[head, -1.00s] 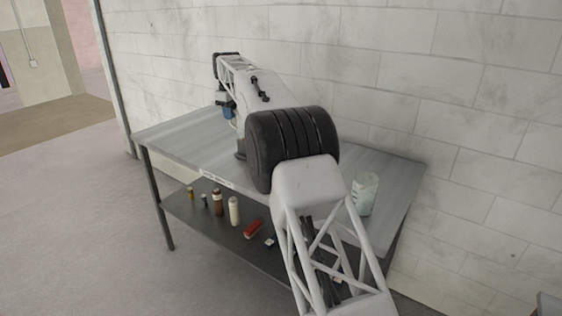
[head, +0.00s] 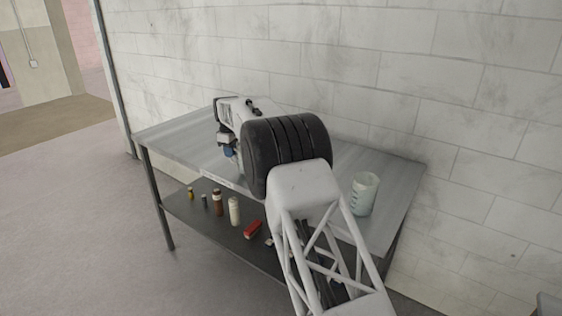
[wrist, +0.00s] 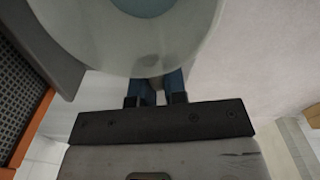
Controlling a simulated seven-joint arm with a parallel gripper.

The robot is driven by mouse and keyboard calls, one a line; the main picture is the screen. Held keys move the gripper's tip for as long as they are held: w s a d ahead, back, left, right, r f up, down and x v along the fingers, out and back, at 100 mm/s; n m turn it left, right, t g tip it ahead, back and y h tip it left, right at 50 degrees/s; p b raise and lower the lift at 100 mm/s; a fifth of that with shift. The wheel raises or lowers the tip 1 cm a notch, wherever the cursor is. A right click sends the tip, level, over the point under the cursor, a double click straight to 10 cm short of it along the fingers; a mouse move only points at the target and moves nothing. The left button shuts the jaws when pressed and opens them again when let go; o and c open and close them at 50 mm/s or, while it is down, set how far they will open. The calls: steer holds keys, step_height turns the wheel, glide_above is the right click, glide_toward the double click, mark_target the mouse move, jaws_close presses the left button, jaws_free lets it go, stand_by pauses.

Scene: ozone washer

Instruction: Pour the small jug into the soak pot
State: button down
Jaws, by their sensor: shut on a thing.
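My gripper (wrist: 156,92) has blue fingers shut on a pale, translucent round vessel, which I take to be the small jug (wrist: 188,48). In the wrist view its wide mouth fills the top of the picture, with bluish liquid inside; the picture cuts off its far side. In the head view my gripper (head: 229,150) is over the left part of the table, and my arm hides most of what it holds. A white container with markings (head: 364,194) stands upright at the table's right end, apart from my gripper. I cannot clearly identify the soak pot; my arm covers the table's middle.
The grey metal table (head: 176,138) stands against a white block wall (head: 440,70). Its lower shelf holds several small bottles, including a white one (head: 234,211), and a red item (head: 253,229). Bare tabletop shows at the left and around the marked container.

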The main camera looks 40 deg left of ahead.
steer(key=shift+r, duration=0.15)
steer(key=shift+w+d+r+g+y, duration=0.2)
steer(key=shift+d+r+y, duration=0.45)
steer(key=shift+r+y, duration=0.1)
steer(key=shift+w+d+r+g+y, duration=0.15)
steer(key=shift+d+r+g+y, duration=0.05)
steer(key=shift+d+r+y, duration=0.45)
steer(key=shift+w+d+r+g+y, duration=0.2)
steer(key=shift+d+r+y, duration=0.4)
steer(key=shift+r+y, duration=0.15)
steer(key=w+d+r+g+y, duration=0.2)
steer(key=d+r+y, duration=0.5)
steer(key=y, duration=0.1)
steer(key=shift+w+d+r+g, duration=0.15)
steer(key=shift+d+r+g, duration=0.15)
steer(key=shift+d, duration=0.1)
steer(key=shift+d+r+y, duration=0.1)
steer(key=shift+d+y, duration=0.05)
steer(key=shift+y, duration=0.3)
